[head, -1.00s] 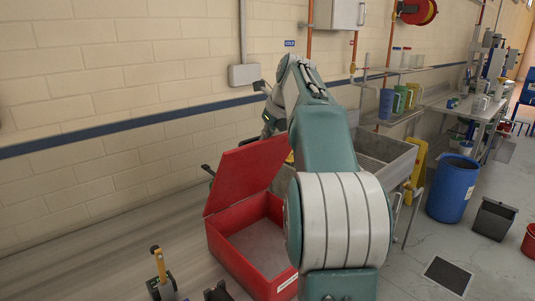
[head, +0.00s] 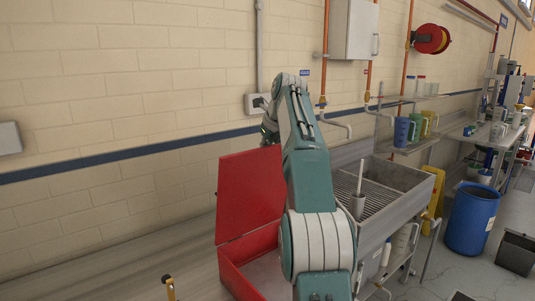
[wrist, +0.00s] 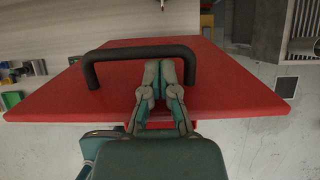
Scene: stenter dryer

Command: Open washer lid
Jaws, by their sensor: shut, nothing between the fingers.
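The red washer (head: 235,273) is an open box at the lower middle of the head view. Its red lid (head: 250,195) stands raised, close to upright. In the wrist view the lid (wrist: 235,95) fills the middle, with a black bar handle (wrist: 110,54) on its face. My gripper (wrist: 160,66) is shut and empty, its fingertips overlapping the right half of the handle. I cannot tell whether they touch it. In the head view my gripper (head: 268,132) is near the lid's top edge, and its fingertips are hard to make out.
A brick wall (head: 120,110) runs behind. A blue barrel (head: 470,220) stands farther right.

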